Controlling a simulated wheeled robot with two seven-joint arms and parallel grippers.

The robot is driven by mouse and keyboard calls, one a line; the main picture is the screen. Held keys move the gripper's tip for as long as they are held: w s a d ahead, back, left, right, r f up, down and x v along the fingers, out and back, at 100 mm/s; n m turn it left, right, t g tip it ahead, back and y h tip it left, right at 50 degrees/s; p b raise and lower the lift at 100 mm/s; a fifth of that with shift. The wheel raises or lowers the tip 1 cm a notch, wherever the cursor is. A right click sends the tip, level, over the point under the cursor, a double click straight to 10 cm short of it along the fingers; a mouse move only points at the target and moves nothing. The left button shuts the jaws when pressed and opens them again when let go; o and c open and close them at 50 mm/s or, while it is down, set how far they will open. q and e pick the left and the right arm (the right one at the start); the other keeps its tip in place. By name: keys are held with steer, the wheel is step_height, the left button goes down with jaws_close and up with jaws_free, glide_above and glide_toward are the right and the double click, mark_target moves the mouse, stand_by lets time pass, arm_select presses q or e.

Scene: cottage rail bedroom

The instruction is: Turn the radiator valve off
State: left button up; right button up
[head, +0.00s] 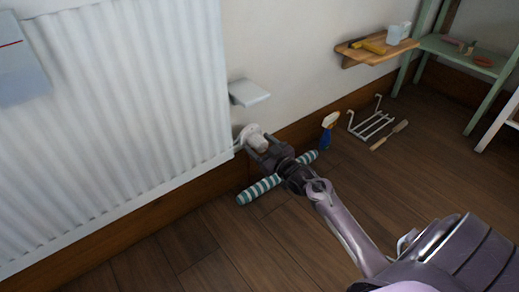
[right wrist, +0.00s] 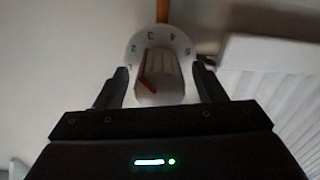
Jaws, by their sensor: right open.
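The radiator valve (head: 254,136) is a white knob at the lower right corner of the white radiator (head: 130,90). In the right wrist view the valve (right wrist: 160,80) shows a numbered collar with 2, 3 and 4 readable and a red-brown pointer mark on its face. My right gripper (head: 262,150) is at the valve. In the right wrist view the right gripper (right wrist: 162,82) is open, with one finger on each side of the knob. I cannot tell whether the fingers touch it. My left gripper is in neither view.
A striped roll (head: 262,188) lies on the floor under my right arm. A small white shelf (head: 248,93) juts from the wall above the valve. A spray bottle (head: 327,130), a white wire rack (head: 372,122) and a brush (head: 390,135) are along the wall. The front floor is clear.

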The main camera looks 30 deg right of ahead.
steer(key=shift+w, duration=0.3)
steer(key=c, duration=1)
steer(key=shift+r, duration=0.1)
